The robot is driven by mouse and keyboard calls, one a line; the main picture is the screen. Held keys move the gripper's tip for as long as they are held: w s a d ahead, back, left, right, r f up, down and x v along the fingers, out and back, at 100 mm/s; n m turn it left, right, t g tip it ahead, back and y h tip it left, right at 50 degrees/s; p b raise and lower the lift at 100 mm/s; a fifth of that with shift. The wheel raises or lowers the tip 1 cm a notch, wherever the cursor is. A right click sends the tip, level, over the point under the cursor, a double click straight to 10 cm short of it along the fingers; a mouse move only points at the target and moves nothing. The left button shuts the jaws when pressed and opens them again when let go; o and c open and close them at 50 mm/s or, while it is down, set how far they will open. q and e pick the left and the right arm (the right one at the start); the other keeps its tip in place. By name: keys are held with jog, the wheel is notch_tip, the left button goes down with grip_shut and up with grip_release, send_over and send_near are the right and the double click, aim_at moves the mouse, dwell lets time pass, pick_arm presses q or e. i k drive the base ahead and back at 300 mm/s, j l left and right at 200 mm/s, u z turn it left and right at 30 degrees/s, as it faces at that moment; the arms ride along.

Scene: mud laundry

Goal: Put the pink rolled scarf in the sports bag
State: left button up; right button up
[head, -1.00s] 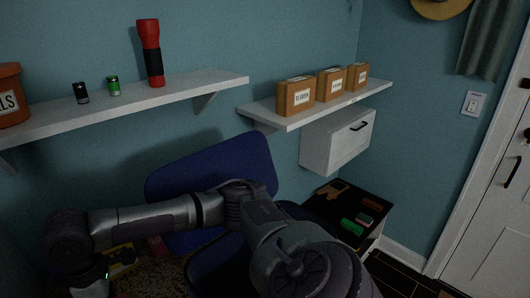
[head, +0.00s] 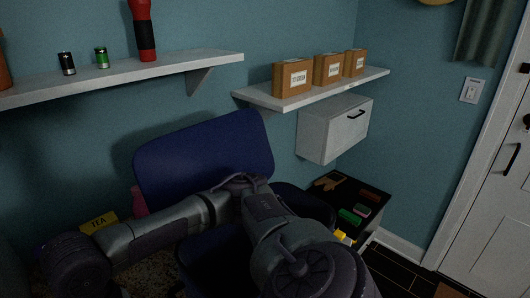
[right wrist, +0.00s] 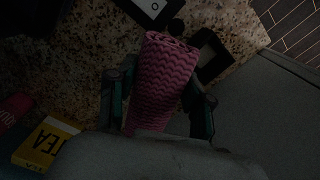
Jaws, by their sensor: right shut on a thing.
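The pink rolled scarf (right wrist: 168,62), with a zigzag knit, stands between the fingers of my right gripper (right wrist: 158,96) in the right wrist view. The gripper is shut on it; the speckled counter (right wrist: 75,45) shows behind. In the head view my arm crosses the foreground, and its gripper end is out of sight at the lower left. A dark blue thing with a raised panel (head: 205,155), apparently the open sports bag, stands behind the arm; the arm hides much of its opening. My left gripper is not in view.
A yellow tea box (head: 100,221) sits left of the blue panel. A wall shelf (head: 170,68) holds batteries and a red torch (head: 143,30). Another shelf (head: 330,87) holds boxes. A black-topped stand (head: 338,192) with small things is at right.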

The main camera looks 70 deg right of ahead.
aim_at(250, 265)
jog(key=k+j+z, duration=0.3)
jog(key=k+z, duration=0.7)
jog(key=k+j, duration=0.05)
jog(key=k, duration=0.05)
